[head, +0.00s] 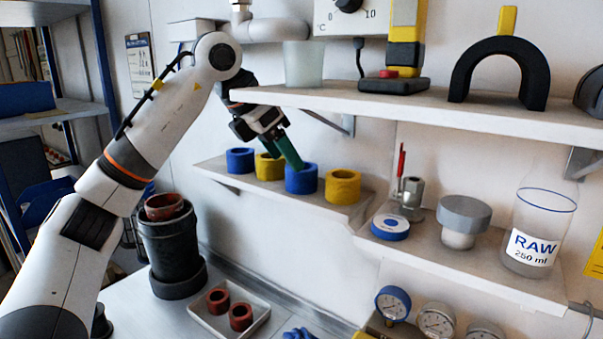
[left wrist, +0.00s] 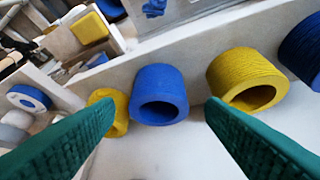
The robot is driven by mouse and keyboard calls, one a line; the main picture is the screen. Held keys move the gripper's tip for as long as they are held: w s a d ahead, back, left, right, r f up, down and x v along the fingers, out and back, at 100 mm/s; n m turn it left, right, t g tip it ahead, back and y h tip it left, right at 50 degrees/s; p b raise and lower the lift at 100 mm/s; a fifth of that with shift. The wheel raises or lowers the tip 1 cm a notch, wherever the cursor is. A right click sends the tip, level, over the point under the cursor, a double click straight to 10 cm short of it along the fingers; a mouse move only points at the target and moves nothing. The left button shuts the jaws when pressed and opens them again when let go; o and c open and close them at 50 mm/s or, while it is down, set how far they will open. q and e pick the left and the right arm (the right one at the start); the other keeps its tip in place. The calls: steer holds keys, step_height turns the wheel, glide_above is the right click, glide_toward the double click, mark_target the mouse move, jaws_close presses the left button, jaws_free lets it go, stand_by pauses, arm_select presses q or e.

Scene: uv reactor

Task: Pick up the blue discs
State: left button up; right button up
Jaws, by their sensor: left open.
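Two blue discs, thick and ring-shaped, stand on the middle wall shelf among two yellow ones. In the head view, one blue disc (head: 240,160) is at the left end and the other blue disc (head: 301,180) sits between the yellow rings. My left gripper (head: 291,158) is open, its green fingers reaching down at the second blue disc. In the left wrist view, this blue disc (left wrist: 158,78) lies ahead, between and beyond the open fingertips (left wrist: 158,106); contact cannot be told. The end blue disc (left wrist: 304,50) is partly cut off at right. My right gripper is not in view.
Yellow rings (head: 342,186) and (head: 269,167) flank the blue disc closely. The upper shelf (head: 420,108) overhangs nearby. A blue-and-white roll (head: 390,227), a mushroom-shaped part (head: 463,218) and a RAW jar (head: 537,235) stand to the right. A white tray (head: 262,318) holds red rings below.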

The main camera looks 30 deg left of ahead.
mark_target(302, 177)
arm_select(q)
steer(key=shift+w+d+r+p, duration=0.15)
steer(key=shift+w+d+p, duration=0.15)
steer(key=shift+w+d, duration=0.3)
steer(key=x, duration=0.4)
steer(key=shift+w+a+f, duration=0.15)
steer(key=shift+f, duration=0.1)
steer(key=shift+w+f, duration=0.1)
steer(key=shift+f, duration=0.15)
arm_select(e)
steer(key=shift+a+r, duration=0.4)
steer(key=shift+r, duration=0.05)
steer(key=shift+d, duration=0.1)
arm_select(q)
steer(key=c, duration=0.7)
steer(key=shift+c, duration=0.2)
